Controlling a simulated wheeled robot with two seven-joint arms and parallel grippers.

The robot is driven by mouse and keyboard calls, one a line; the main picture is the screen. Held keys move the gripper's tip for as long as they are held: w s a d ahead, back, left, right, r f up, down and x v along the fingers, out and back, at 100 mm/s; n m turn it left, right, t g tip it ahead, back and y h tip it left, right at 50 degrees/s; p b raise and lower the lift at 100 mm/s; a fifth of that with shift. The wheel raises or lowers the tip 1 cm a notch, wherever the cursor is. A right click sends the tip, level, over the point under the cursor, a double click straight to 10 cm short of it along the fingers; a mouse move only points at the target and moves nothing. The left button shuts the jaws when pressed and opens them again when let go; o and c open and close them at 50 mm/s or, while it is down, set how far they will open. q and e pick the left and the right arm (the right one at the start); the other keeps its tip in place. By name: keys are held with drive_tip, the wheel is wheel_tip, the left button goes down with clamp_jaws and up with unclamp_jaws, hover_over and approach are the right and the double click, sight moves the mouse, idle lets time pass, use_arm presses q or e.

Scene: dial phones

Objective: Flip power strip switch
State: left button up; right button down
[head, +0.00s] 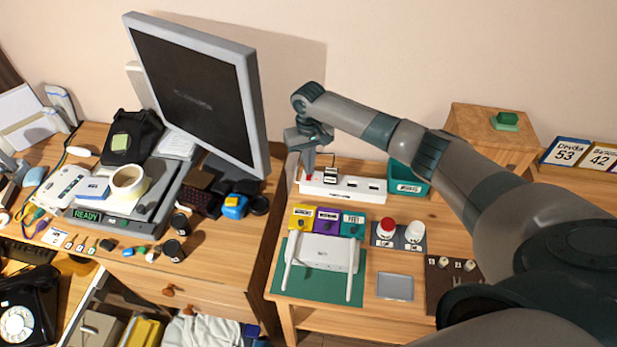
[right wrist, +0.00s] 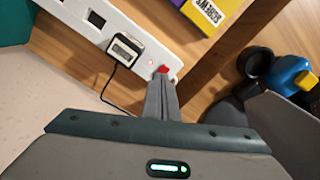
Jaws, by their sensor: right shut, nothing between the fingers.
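The white power strip (head: 345,187) lies along the back of the right-hand table, with dark sockets and a small plugged-in device (head: 331,174). In the right wrist view, the strip (right wrist: 75,18) runs diagonally, and the device (right wrist: 123,50) has a display and a black cord. A red switch (right wrist: 163,69) sits near the strip's end, beside a small glowing red light (right wrist: 151,62). My right gripper (head: 308,177) is shut and empty, pointing down at that end. In the right wrist view its fingertips (right wrist: 162,78) are at the switch, partly covering it; contact is unclear. My left gripper is not seen.
A teal bin (head: 407,180) stands right of the strip. A monitor (head: 197,88) stands to the left, on a cluttered desk.

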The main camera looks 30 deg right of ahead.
drive_tip(key=shift+f, duration=0.7)
idle(0.5)
drive_tip(key=shift+s, duration=0.1)
drive_tip(key=shift+r+p, duration=3.5)
drive_tip(key=shift+p, duration=0.3)
